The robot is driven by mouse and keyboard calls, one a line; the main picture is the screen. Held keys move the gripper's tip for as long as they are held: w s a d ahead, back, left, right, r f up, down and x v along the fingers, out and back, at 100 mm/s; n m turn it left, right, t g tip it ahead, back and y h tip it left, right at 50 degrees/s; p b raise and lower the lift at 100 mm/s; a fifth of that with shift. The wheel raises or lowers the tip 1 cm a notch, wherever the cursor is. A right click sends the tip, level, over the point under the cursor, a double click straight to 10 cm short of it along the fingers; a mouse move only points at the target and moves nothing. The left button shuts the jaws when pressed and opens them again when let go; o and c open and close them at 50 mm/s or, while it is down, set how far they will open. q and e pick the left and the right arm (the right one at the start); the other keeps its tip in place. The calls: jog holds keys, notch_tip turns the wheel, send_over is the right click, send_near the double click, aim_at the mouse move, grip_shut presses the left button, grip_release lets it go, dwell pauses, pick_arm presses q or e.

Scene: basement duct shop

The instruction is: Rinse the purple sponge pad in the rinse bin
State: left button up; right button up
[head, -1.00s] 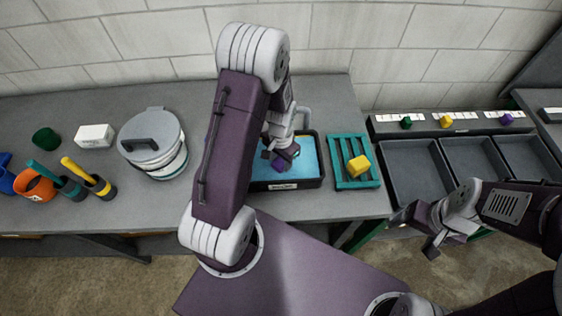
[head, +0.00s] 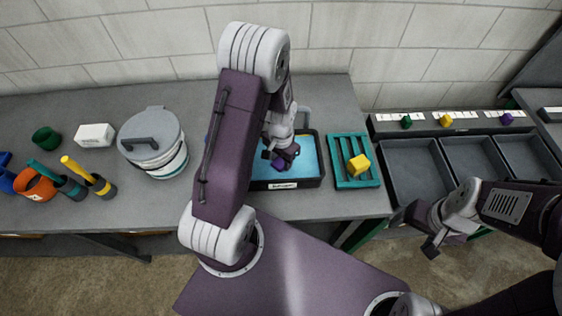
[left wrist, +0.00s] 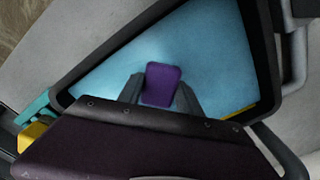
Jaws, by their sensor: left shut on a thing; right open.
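The purple sponge pad (left wrist: 161,84) is between the fingers of my left gripper (left wrist: 162,92), which is shut on it. In the head view, my left gripper (head: 282,158) is over the rinse bin, and the purple pad (head: 278,165) shows just below it against the blue water. The rinse bin (head: 285,186) is a dark tray with light blue water and a white label on its front. My left arm hides its left part. I cannot tell how deep the pad is in the water. My right gripper (head: 422,227) is open and empty in front of the grey bins.
A teal rack (head: 345,143) with a yellow block (head: 358,165) stands right of the bin. Several grey bins (head: 417,172) lie further right. A lidded round pot (head: 153,145), a white block (head: 95,135), a green cup (head: 46,138) and brushes (head: 88,177) are at left.

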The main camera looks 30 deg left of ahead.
pick_arm(q)
jog(key=shift+s, duration=0.1)
notch_tip(320, 180, up, 7)
jog(key=p, duration=0.6)
dwell(0.8)
jog(key=shift+r+p, duration=0.2)
jog(key=shift+p, duration=0.25)
notch_tip(320, 180, up, 7)
jog(key=p, duration=0.4)
jog(key=b, duration=0.9)
send_over(281, 161)
jog(key=w+d, duration=0.2)
jog(key=d, duration=0.1)
notch_tip(281, 161, down, 7)
jog(key=shift+s+a+r, duration=0.1)
jog(key=shift+r, duration=0.05)
jog(key=shift+s+d+n+b, duration=0.35)
jog(key=shift+s+n+b, duration=0.15)
jog(key=shift+n+b, duration=0.15)
jog(key=shift+s+d+n+b, duration=0.3)
jog(key=shift+s+n+b, duration=0.2)
jog(key=shift+n, duration=0.25)
